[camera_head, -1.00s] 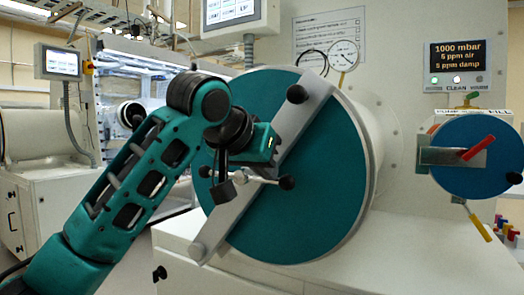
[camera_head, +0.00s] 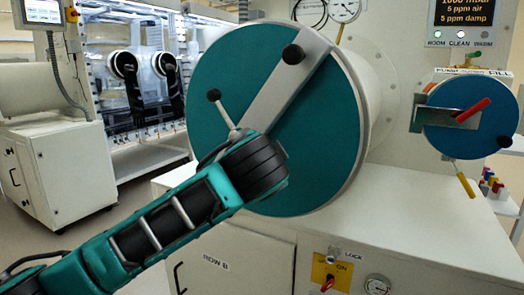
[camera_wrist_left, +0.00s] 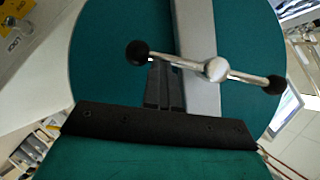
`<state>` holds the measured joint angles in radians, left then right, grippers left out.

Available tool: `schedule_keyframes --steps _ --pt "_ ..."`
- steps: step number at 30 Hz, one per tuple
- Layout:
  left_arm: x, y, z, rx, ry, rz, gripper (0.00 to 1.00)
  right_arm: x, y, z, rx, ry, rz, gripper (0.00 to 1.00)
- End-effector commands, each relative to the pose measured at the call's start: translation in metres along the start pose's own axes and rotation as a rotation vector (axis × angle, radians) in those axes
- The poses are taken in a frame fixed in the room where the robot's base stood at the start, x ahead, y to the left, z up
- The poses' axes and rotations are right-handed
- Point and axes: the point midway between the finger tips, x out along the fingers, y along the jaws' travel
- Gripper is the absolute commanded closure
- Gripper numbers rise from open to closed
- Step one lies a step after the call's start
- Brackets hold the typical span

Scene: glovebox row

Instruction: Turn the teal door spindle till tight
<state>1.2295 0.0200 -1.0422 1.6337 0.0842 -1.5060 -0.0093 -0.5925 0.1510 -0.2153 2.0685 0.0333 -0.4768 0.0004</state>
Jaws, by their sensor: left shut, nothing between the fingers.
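The large round teal door (camera_head: 315,130) has a grey bar (camera_head: 275,95) across it. In the left wrist view the spindle hub (camera_wrist_left: 216,69) sits on the grey bar, with a ball on each side. My left gripper (camera_wrist_left: 163,70) is shut and empty, its fingertips by the left arm between hub and ball; I cannot tell whether they touch. My right gripper is not in view.
A smaller blue door (camera_head: 470,120) with a red handle (camera_head: 474,110) is at the right. A black clamp knob (camera_head: 293,54) sits on the bar's upper end. A lock panel (camera_head: 330,272) is below the door. A glovebox with black gloves stands at the back left.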

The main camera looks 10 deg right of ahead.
Motion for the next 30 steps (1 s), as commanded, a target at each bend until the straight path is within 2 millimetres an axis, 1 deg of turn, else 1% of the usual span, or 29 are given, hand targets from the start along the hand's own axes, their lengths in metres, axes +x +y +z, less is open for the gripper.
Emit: schedule_keyframes --steps 14,23,30 --pt "0.019 0.004 0.028 0.377 -0.003 -0.253 1.0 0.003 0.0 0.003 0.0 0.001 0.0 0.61" --pt "0.03 -0.001 0.045 0.613 -0.003 -0.411 1.0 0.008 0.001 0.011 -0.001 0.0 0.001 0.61" --pt "0.037 -0.008 0.055 0.782 -0.003 -0.526 1.0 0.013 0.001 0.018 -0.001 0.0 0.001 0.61"
